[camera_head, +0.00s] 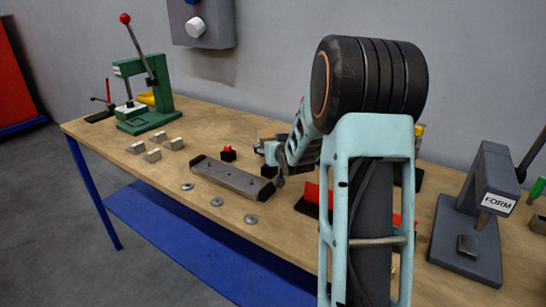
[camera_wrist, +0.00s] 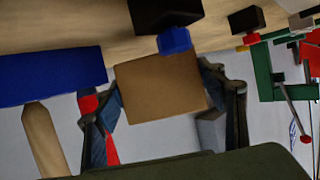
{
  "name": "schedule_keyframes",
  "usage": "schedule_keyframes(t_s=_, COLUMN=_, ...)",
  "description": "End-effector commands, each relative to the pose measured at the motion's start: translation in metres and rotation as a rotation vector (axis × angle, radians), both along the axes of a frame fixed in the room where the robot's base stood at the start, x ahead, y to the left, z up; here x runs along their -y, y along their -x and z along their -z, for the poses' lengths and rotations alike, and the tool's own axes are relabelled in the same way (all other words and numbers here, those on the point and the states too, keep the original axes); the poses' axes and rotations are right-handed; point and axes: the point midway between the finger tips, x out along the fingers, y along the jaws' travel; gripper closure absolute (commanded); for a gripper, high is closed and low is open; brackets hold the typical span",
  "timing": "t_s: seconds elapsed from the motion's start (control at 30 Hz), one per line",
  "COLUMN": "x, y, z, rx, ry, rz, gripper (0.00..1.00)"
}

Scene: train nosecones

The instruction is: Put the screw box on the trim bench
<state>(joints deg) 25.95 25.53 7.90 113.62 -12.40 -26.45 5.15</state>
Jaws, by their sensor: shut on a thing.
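A plain brown box (camera_wrist: 160,88), which I take to be the screw box, sits between the two dark fingers of my gripper (camera_wrist: 165,108) in the wrist view. The gripper is shut on it. In the head view my gripper (camera_head: 275,160) is over the middle of a long wood-topped bench (camera_head: 120,128) with blue legs; the arm hides most of the box. No label names this bench as the trim bench. I cannot tell whether the box touches the top.
A green press (camera_head: 150,95) stands at the bench's left end, a grey press marked FORM (camera_head: 485,200) at the right. A grey bar (camera_head: 232,178), several metal blocks and washers, and a red-topped black block (camera_head: 228,154) lie between. A wall unit (camera_head: 205,22) hangs behind.

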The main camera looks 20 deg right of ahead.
Motion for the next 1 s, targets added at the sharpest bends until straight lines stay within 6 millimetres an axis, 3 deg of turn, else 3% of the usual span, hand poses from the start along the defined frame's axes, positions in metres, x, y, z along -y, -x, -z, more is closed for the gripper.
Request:
schedule_keyframes(t_s=0.13, x=0.002, y=-0.006, z=0.006, rx=0.004, ry=0.001, rz=0.000, gripper=0.80)
schedule_keyframes(t_s=0.33, x=0.002, y=-0.006, z=0.034, rx=0.002, ry=-0.001, rz=0.000, gripper=0.80)
schedule_keyframes(t_s=0.77, x=0.002, y=-0.006, z=0.040, rx=0.005, ry=0.001, rz=0.000, gripper=0.80)
schedule_keyframes(t_s=0.8, x=0.002, y=-0.005, z=0.041, rx=0.001, ry=0.000, rz=0.000, gripper=0.32)
schedule_keyframes(t_s=0.93, x=0.002, y=-0.005, z=0.040, rx=0.000, ry=0.000, rz=0.000, gripper=0.18)
schedule_keyframes(t_s=1.0, x=0.002, y=-0.005, z=0.040, rx=0.000, ry=0.000, rz=0.000, gripper=0.18)
